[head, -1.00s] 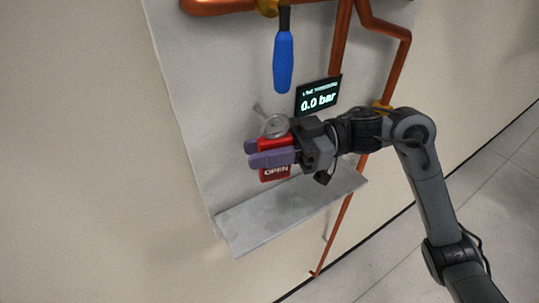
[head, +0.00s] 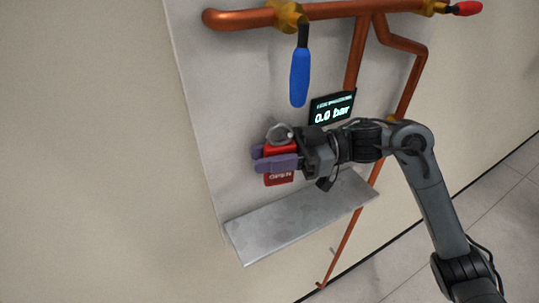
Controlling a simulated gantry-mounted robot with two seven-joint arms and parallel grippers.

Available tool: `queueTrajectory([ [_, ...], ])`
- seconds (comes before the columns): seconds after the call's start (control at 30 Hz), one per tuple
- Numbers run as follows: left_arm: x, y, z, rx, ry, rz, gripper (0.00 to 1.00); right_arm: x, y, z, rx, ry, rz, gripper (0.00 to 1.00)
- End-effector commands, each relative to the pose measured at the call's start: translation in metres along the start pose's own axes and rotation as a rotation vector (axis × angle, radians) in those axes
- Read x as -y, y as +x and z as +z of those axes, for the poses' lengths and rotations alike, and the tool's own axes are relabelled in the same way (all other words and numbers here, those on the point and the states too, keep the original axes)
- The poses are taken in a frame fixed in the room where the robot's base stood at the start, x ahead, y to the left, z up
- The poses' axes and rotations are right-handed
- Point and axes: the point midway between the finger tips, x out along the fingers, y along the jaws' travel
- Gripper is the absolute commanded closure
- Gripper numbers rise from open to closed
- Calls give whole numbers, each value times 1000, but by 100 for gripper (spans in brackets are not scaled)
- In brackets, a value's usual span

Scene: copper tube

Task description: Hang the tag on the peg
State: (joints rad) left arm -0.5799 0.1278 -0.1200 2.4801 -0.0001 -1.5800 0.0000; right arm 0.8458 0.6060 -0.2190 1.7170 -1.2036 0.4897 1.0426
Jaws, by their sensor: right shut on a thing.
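The red tag (head: 279,179) has white lettering, too small to read surely, and a grey ring (head: 280,133) at its top. My right gripper (head: 275,162) is shut on the tag, its purple fingers across the tag's middle. The tag hangs upright in front of the grey panel, above the shelf. The peg does not show clearly; the ring and gripper cover that part of the panel. I cannot tell whether the ring is around the peg. My left gripper is not in view.
A blue-handled valve (head: 300,77) hangs from the copper tube (head: 335,11) above. A display (head: 332,108) reading 0.0 bar is just above my right wrist. A grey shelf (head: 290,224) juts out below. A red handle (head: 467,8) is at upper right.

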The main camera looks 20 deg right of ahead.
Motion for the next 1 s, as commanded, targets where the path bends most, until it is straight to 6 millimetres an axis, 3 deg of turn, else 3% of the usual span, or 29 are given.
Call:
queueTrajectory([
  [0.4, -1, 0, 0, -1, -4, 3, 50, 0, 0, 0, 0, 0, 0, 100],
  [0.43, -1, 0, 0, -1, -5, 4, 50, 0, 0, 0, 0, 0, 0, 70],
  [0.6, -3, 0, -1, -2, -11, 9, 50, 0, 0, 0, 0, 0, 2, 45],
  [1.0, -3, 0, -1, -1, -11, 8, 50, -2, -1, 1, 1, 3, 8, 45],
])
